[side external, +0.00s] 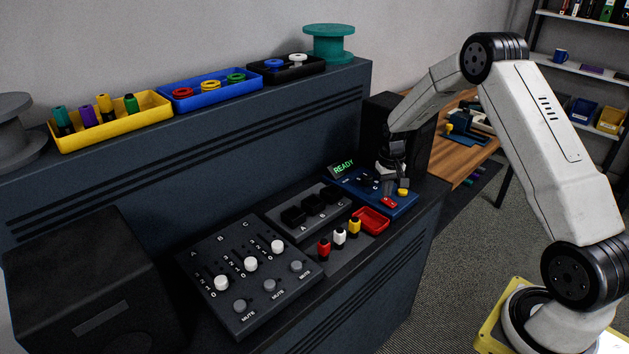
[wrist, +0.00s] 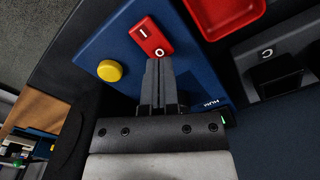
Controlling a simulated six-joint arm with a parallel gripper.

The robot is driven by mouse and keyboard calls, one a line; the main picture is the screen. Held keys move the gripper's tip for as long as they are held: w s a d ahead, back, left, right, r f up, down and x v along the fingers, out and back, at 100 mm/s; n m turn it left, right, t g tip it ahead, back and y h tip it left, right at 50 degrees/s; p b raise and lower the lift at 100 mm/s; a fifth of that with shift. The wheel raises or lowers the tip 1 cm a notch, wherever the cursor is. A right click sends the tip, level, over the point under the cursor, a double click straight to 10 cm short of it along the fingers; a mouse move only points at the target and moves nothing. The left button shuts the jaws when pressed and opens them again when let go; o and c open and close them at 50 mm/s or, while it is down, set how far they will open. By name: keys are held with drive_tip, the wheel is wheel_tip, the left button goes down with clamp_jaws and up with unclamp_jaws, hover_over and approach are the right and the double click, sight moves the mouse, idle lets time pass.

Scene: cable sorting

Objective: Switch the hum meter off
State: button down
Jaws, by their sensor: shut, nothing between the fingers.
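The hum meter is a blue panel (side external: 408,207) at the far end of the bench, and it fills the middle of the wrist view (wrist: 98,48). Its red rocker switch (wrist: 152,36), marked I and O, also shows in the side view (side external: 388,202). I cannot tell which half is pressed in. A yellow button (wrist: 110,71) sits beside the switch. My gripper (wrist: 158,62) is shut and empty, its tips at the O end of the switch; contact is unclear. In the side view my gripper (side external: 391,180) is over the panel and hides part of it.
A lit READY display (side external: 343,169) stands behind the panel. A red tray (side external: 371,221), a dark slotted block (side external: 294,231) and a slider panel (side external: 205,262) with white knobs lie nearby. Red, white and yellow plugs stand before the block. A dark box stands behind my gripper.

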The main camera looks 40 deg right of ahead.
drive_tip(key=shift+f, duration=0.8)
idle(0.7)
drive_tip(key=shift+r, duration=3.5)
drive_tip(key=shift+a+r, duration=0.15)
drive_tip(key=shift+a, duration=0.1)
drive_tip(key=s+a+r+n+t, duration=0.1)
drive_tip(key=s+a+r+n, duration=0.1)
drive_tip(key=s+a, duration=0.6)
drive_tip(key=s+a+r+n+t, duration=0.1)
drive_tip(key=s+a+n, duration=0.3)
drive_tip(key=s+a, duration=0.5)
drive_tip(key=shift+a+r+t, duration=0.3)
drive_tip(key=shift+a+r, duration=0.55)
drive_tip(key=shift+a, duration=1.95)
